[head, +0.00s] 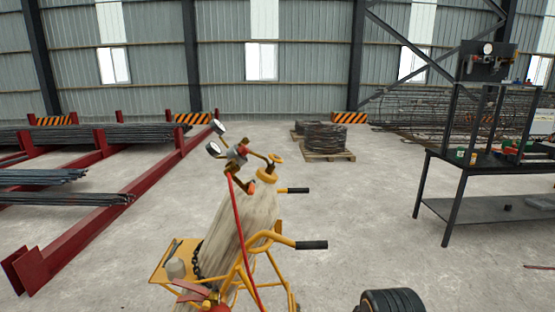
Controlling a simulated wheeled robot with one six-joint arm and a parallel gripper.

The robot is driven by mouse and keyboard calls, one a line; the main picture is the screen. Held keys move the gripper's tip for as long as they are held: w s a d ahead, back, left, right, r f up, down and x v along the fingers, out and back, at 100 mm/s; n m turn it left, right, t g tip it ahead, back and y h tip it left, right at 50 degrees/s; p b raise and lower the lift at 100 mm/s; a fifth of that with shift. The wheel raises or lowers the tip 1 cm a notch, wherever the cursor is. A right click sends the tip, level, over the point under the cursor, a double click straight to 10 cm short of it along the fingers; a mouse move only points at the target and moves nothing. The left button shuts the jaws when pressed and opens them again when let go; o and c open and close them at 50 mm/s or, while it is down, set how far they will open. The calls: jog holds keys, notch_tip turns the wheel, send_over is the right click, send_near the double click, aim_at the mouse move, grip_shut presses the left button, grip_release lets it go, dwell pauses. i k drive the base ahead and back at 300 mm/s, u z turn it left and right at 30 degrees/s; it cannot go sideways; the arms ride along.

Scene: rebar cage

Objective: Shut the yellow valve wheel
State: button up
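A beige gas cylinder (240,226) stands in a yellow trolley (265,237) near the middle of the head view. At its top are small yellow parts. A yellow ring (277,157) looks like the valve wheel, and a rounded yellow part (267,174) sits just below it. At this size I cannot tell how far the wheel is turned. A regulator (237,154) with two round gauges (214,148) is on the left of the valve. A red hose (235,220) hangs down from it. My gripper is not in view.
Black-gripped trolley handles (312,245) stick out to the right. A dark ribbed round thing (390,301) is at the bottom edge. Red racks (100,190) with steel bars stand left, a black workbench (485,165) right, coiled wire on a pallet (324,155) behind. Concrete floor between is clear.

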aim_at(276, 158)
jog(key=z, duration=0.25)
jog(key=i, duration=1.4)
jog(key=u, duration=1)
